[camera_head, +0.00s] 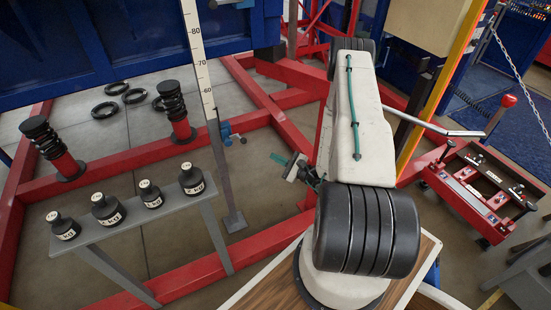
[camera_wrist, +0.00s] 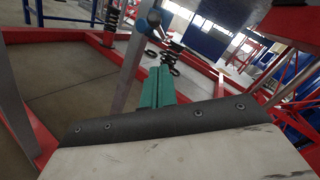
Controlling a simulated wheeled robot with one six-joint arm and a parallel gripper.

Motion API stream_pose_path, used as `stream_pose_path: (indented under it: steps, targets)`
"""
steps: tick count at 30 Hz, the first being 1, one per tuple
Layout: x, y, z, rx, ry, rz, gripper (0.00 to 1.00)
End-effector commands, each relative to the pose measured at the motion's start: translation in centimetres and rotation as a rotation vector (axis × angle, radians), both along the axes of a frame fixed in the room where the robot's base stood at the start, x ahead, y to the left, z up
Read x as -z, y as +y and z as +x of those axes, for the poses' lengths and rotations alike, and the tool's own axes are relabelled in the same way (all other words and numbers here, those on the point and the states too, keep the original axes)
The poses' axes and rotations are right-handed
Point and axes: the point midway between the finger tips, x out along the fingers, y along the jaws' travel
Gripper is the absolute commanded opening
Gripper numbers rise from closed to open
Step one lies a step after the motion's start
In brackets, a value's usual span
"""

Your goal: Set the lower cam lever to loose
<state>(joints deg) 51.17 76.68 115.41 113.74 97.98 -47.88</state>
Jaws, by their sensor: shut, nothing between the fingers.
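A blue clamp with a small lever (camera_head: 231,134) sits low on the upright post with the number scale (camera_head: 203,75) in the head view. In the wrist view the blue clamp (camera_wrist: 143,27) and a short lever with a rounded end (camera_wrist: 155,18) show on the grey post, just beyond my fingers. My gripper (camera_head: 279,159) has teal fingers and is right of the post, apart from the clamp. In the wrist view my gripper (camera_wrist: 160,70) is shut and empty. The lever's exact setting is too small to read.
A grey bench (camera_head: 150,222) with several black weights stands at the left. Red floor beams (camera_head: 115,158) carry black springs (camera_head: 172,98). Black rings (camera_head: 117,88) lie on the floor. A red fixture with a red-knobbed lever (camera_head: 508,101) stands at the right.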

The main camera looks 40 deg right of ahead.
Motion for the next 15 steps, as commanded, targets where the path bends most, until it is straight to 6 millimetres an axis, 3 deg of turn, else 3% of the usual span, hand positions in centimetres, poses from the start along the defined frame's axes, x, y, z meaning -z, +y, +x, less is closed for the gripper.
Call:
stream_pose_path:
  steps: [9, 15]
  targets:
    - [-0.4, 1.6, 6.6, -0.003, -0.001, -0.001, 0.00]
    - [-2.1, 3.1, 8.2, 0.001, 0.000, 0.001, 0.00]
